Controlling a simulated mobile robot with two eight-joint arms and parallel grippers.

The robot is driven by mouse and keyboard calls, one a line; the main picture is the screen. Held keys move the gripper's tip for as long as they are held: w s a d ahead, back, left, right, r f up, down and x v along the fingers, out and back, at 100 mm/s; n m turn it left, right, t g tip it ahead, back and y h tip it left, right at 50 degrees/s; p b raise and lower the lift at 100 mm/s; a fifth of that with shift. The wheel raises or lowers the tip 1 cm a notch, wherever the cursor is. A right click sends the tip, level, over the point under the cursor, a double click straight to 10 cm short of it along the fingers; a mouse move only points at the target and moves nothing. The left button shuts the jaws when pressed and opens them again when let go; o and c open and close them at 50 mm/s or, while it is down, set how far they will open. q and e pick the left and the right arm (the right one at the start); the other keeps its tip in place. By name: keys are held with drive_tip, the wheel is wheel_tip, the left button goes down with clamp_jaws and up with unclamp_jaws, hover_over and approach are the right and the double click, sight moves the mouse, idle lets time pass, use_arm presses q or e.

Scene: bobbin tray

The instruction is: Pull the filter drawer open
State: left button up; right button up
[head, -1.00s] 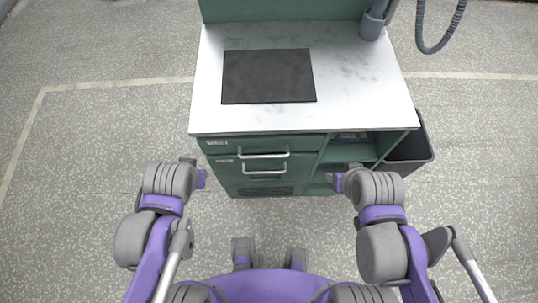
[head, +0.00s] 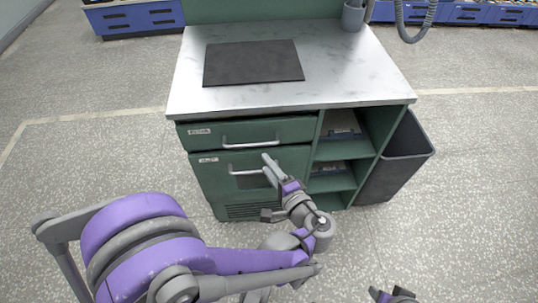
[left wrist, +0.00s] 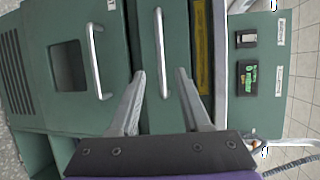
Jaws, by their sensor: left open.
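The green cabinet has an upper drawer (head: 285,130) and a lower, taller front (head: 212,180) with a dark window. Each has a pale bar handle and a small label too small to read, so I cannot tell which is named filter. My left gripper (head: 268,163) is open in front of the cabinet, near the handles' right ends. In the left wrist view, turned sideways, the upper handle (left wrist: 160,40) lies between and ahead of the open fingers (left wrist: 160,75), not gripped. The lower handle (left wrist: 95,60) is outside them. A part of my right arm, perhaps its gripper (head: 394,296), shows at the bottom edge.
The worktop (head: 345,65) overhangs the fronts and carries a dark mat (head: 253,62). Open shelves (head: 335,183) are right of the drawers, with a grey bin (head: 400,165) beside them. A yellow strip (left wrist: 203,45) shows beside the upper drawer's edge. The floor in front is clear.

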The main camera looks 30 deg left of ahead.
sight(253, 146)
use_arm(q)
drive_tip(key=b+x, duration=0.1)
drive_tip(key=x, duration=1)
drive_tip(key=shift+b, duration=0.3)
drive_tip(key=shift+s, duration=0.1)
drive_tip(key=shift+c, duration=0.3)
clamp_jaws()
drive_tip(key=shift+d, duration=0.1)
idle(0.4)
